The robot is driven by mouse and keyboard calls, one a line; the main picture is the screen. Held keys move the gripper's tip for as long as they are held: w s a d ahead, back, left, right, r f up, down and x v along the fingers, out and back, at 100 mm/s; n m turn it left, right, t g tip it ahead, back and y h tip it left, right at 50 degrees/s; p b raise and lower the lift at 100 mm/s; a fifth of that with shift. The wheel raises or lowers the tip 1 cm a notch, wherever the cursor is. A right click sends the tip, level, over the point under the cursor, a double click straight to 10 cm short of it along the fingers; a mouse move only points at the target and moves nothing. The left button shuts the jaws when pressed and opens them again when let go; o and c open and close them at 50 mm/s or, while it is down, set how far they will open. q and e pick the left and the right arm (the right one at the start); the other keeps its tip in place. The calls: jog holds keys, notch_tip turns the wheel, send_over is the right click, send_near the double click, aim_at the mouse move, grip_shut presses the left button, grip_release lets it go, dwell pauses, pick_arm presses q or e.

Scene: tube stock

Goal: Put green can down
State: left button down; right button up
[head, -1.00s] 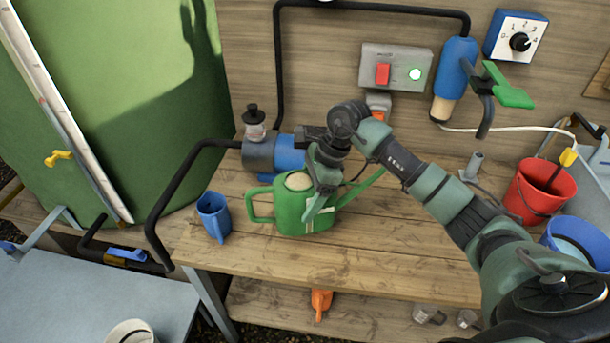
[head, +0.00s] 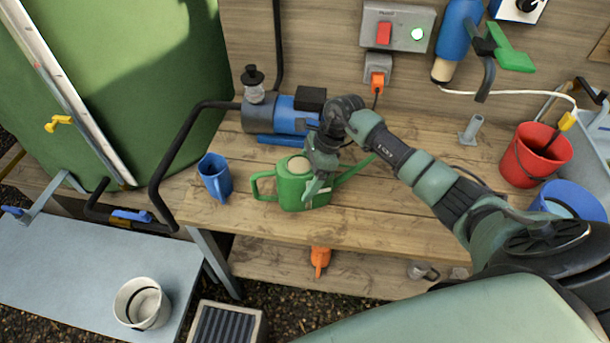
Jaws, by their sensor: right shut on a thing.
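The green can (head: 291,190) is a watering can with its handle to the left and its spout to the right. It is upright on or just above the wooden bench (head: 380,228), near its front; I cannot tell whether its base touches. My right gripper (head: 318,182) comes in from the right and is shut on the green can, hiding part of its top and right side. My left gripper is not in view.
A blue jug (head: 215,178) stands left of the can. A blue pump (head: 285,115) with black pipe is behind it. A red bucket (head: 535,155) and a blue bucket (head: 568,202) are at the right. Bare bench lies right of the can.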

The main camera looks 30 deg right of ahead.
jog(key=shift+w, duration=0.1)
jog(key=o, duration=2.1)
jog(key=shift+f, duration=0.1)
jog(key=shift+r, duration=0.2)
jog(key=shift+d+r, duration=0.15)
jog(key=shift+r, duration=0.05)
jog(key=b+v, duration=0.3)
jog(key=v, duration=0.8)
jog(key=shift+r, duration=0.25)
